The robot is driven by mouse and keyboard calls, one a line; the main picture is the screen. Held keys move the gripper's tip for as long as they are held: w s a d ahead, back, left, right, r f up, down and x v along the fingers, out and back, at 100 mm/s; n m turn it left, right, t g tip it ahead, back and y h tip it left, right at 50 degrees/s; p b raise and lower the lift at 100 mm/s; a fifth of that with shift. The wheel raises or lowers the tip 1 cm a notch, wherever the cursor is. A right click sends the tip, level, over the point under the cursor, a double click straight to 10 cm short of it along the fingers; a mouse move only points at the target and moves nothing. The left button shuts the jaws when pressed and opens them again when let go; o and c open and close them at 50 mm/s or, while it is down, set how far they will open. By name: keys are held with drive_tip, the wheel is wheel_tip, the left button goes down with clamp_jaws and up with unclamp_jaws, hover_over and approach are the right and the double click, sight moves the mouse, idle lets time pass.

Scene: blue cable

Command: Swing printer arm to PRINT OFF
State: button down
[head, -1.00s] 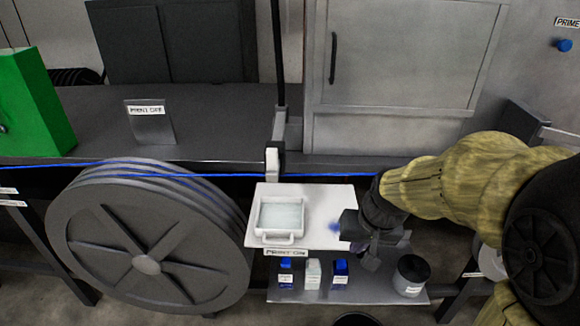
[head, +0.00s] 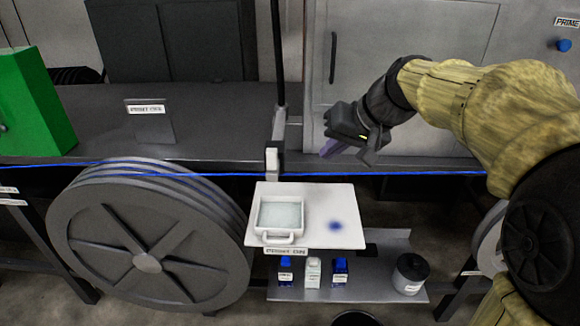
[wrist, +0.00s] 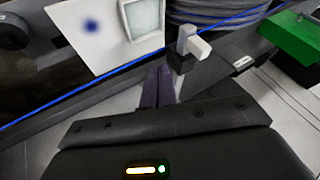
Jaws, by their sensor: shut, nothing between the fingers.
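The printer arm (head: 272,160) is a short grey bar with a white end block, at the foot of a dark upright post (head: 280,60). It points to the front, over the bench edge, above the blue cable. In the wrist view its white end (wrist: 199,47) shows ahead of my fingers. The PRINT OFF plate (head: 155,125) stands on the bench to its left. The PRINT ON label (head: 286,251) is on the front edge of the white board below. My gripper (head: 326,150) is shut and empty, to the right of the printer arm and apart from it.
The blue cable (head: 400,173) runs along the bench front. A white board (head: 340,205) carries a white tray (head: 262,236) and a blue spot. A large grey reel (head: 100,255) stands lower left. A green box (head: 30,105) is far left. Small bottles (head: 313,273) stand on a lower shelf.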

drive_tip(key=w+a+f+p, duration=0.3)
drive_tip(key=a+f, duration=0.4)
drive_tip(key=a, duration=0.1)
drive_tip(key=shift+w+f, duration=0.2)
drive_tip(key=shift+w, duration=0.15)
drive_tip(key=shift+a+p, duration=0.2)
drive_tip(key=shift+p, duration=0.15)
